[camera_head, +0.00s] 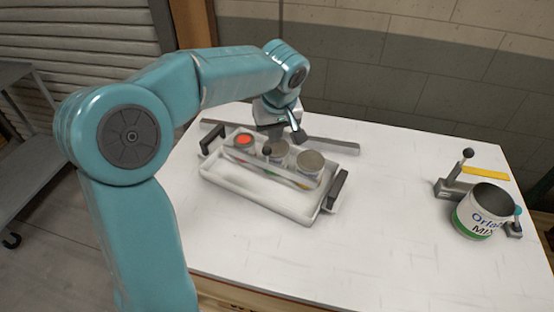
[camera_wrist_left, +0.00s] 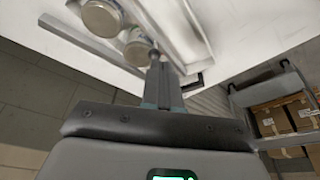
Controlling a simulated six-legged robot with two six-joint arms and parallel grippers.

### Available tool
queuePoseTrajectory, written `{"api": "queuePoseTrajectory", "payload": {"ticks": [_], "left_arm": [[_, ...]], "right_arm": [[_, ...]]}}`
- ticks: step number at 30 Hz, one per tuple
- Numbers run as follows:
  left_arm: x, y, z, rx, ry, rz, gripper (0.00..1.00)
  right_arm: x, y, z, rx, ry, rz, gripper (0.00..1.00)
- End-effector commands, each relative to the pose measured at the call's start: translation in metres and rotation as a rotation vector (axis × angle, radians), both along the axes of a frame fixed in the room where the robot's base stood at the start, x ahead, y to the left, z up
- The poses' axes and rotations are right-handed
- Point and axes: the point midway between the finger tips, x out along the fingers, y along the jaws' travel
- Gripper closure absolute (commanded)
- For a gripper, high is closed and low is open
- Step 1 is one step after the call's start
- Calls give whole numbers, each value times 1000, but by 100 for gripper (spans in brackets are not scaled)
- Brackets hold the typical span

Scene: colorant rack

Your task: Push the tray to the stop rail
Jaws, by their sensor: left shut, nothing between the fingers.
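The white tray (camera_head: 248,185) sits on the white table with a dark handle at each end. It holds a can with a red-orange top (camera_head: 244,140) and two grey-topped cans (camera_head: 311,163). The grey stop rail (camera_head: 335,142) runs behind the tray; my gripper and the cans hide its middle, so I cannot tell whether they touch. My left gripper (camera_head: 297,134) is over the rail side of the tray. In the left wrist view its fingers (camera_wrist_left: 160,75) are shut and empty beside the cans (camera_wrist_left: 102,18). My right gripper is out of view.
An open paint can (camera_head: 482,210) stands at the table's right, next to a metal fixture with a black knob (camera_head: 467,154) and a yellow bar (camera_head: 486,173). The table between tray and paint can is clear. A wall stands behind; a grey cart (camera_head: 25,150) is at left.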

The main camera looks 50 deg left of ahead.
Motion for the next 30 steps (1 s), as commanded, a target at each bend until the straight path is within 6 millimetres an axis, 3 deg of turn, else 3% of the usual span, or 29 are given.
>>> {"api": "queuePoseTrajectory", "payload": {"ticks": [1,9,17,28,30], "left_arm": [[-1,0,-23,0,2,-1,100],[-7,0,-56,-1,1,-2,100],[-6,4,-76,-1,7,0,100],[8,22,-151,-2,6,-1,100],[14,31,-151,-1,2,2,100]], "right_arm": [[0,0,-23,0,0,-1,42],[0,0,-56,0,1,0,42],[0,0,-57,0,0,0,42],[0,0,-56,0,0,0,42],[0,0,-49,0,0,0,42]]}}
